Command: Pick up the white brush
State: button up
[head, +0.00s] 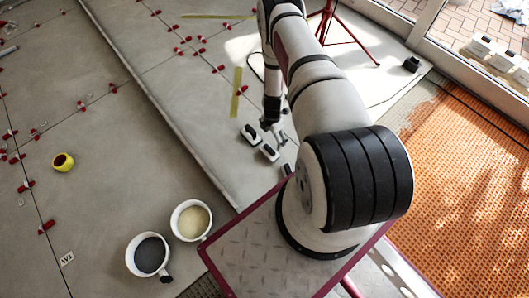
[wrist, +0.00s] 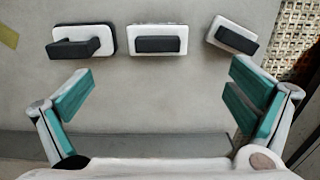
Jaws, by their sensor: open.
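Three white block-like tools with dark handles or pads lie in a row on the grey floor. In the wrist view they are a left one (wrist: 83,41) with a raised black handle, a middle one (wrist: 158,39) and a right one (wrist: 233,35) set at an angle. I cannot tell which is the white brush. Two also show in the head view, a left one (head: 250,134) and a middle one (head: 270,152); the third is mostly hidden by my arm. My gripper (wrist: 160,95) is open and empty, its teal-padded fingers wide apart, short of the row. It touches none of them.
In the head view, a bucket of dark material (head: 150,254) and a bucket of pale material (head: 191,220) stand at the lower left. A yellow tape roll (head: 63,162) and several red clips lie on the tiles. Orange matting (head: 465,165) covers the right.

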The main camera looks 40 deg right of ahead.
aim_at(269, 148)
notch_tip(269, 148, down, 9)
jog(key=b, duration=0.3)
jog(key=shift+a, duration=0.1)
jog(key=shift+w+a+f+b, duration=0.15)
jog(key=shift+f+b, duration=0.7)
jog(key=shift+f, duration=0.5)
jog(key=shift+w+d+f+b, duration=0.1)
jog(key=shift+f+b, duration=0.7)
jog(key=shift+f, duration=0.55)
jog(key=c, duration=1.3)
